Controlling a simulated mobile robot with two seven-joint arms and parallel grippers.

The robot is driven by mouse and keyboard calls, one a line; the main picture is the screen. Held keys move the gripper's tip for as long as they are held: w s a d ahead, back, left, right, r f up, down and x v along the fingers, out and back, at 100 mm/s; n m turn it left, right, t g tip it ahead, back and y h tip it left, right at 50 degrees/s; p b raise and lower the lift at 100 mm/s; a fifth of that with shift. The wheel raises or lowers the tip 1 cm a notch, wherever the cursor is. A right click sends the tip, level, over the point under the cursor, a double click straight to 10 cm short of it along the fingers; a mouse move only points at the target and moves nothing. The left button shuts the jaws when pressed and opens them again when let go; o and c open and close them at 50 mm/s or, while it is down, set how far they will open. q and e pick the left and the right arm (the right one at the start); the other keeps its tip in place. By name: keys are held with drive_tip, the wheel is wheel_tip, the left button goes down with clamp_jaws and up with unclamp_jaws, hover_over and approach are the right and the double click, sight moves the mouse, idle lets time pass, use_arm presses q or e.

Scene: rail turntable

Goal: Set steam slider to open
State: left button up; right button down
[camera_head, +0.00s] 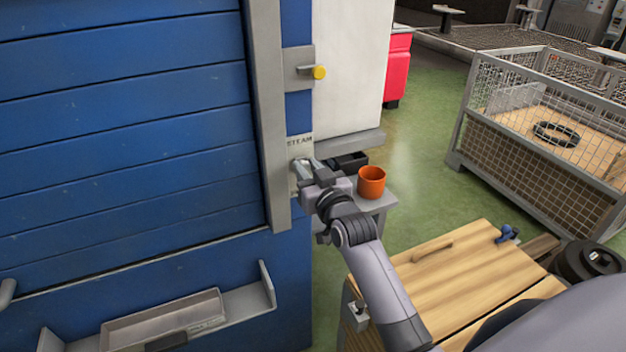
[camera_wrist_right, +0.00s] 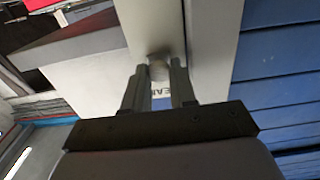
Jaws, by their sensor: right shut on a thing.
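The steam slider's pale plate (camera_head: 299,142), marked STEAM, is on the narrow post at the right edge of the blue shutter. My right gripper (camera_head: 303,168) is at the plate, just below the lettering, with its fingers shut on the slider's knob. The fingers and wrist hide most of the knob and the lower plate in the head view. In the right wrist view the grey knob (camera_wrist_right: 158,68) shows at the tips of the gripper (camera_wrist_right: 157,82), with part of the lettering behind. My left gripper is not in view.
A yellow knob (camera_head: 319,72) sits on a bracket above the plate. An orange cup (camera_head: 371,182) and a black tray (camera_head: 350,162) stand on a small shelf close right of my gripper. A wooden bench (camera_head: 440,280) is below my arm, and a mesh crate (camera_head: 530,165) stands farther right.

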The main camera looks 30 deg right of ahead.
drive_tip(key=shift+r, duration=0.25)
drive_tip(key=c, duration=0.9)
unclamp_jaws()
drive_tip(key=shift+s+f, duration=0.1)
drive_tip(key=shift+s, duration=0.25)
drive_tip(key=s, duration=0.6)
drive_tip(key=shift+s+a+b, duration=0.2)
drive_tip(key=shift+s+b, duration=0.05)
drive_tip(key=shift+b, duration=0.05)
